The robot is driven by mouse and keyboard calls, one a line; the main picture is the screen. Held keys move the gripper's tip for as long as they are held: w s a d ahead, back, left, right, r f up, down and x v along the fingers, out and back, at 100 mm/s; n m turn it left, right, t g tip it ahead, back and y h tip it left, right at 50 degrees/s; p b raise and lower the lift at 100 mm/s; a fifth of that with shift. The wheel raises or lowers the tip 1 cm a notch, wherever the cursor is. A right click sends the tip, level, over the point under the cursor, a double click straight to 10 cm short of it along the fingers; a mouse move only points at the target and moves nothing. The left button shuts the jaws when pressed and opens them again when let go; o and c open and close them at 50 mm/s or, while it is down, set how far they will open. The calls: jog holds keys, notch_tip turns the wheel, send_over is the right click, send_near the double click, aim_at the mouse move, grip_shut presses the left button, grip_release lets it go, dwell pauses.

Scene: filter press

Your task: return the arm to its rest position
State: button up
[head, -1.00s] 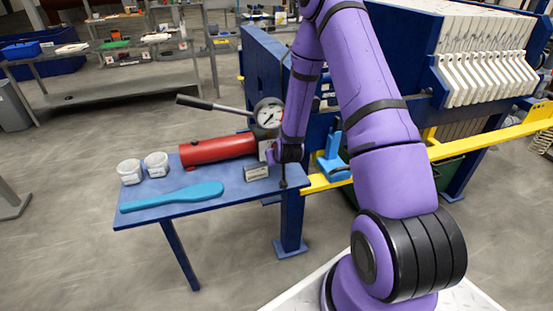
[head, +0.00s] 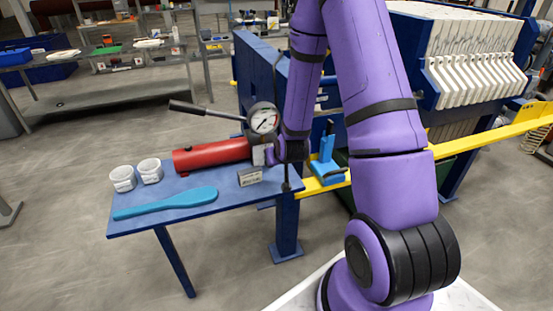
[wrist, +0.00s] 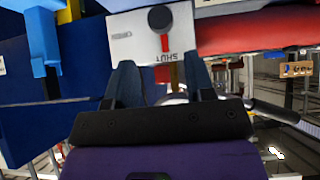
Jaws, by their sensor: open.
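My purple arm reaches up and over from the lower right, with its wrist hanging beside the blue side table (head: 180,208). My gripper (wrist: 160,75) shows in the wrist view with its two dark fingers apart and nothing between them. Beyond the fingertips is a pale plate with a black knob, a red lever and the word SHUT (wrist: 155,35). In the head view the fingers are largely hidden at the pump's right end.

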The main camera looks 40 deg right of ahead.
dwell(0.4)
jog(key=s+a+r+n+y, duration=0.1)
jog(key=s+a+r, duration=0.15)
jog(key=r, duration=0.45)
jog(key=s+a+r+g, duration=0.1)
jog(key=a+r, duration=0.2)
jog(key=r, duration=0.4)
jog(key=s+a+r+n+y, duration=0.1)
jog(key=s+a+r, duration=0.1)
jog(key=r, duration=0.6)
jog(key=s+a+r, duration=0.1)
jog(key=s+r, duration=0.3)
jog(key=s, duration=0.3)
jog(key=s+a+r+g, duration=0.1)
jog(key=s+a+r, duration=0.1)
jog(key=s+r, duration=0.2)
jog(key=s+a+r+n+g, duration=0.1)
jog(key=s+r, duration=0.4)
jog(key=s, duration=0.5)
jog(key=shift+s+a+y, duration=0.3)
jog(key=shift+a, duration=0.4)
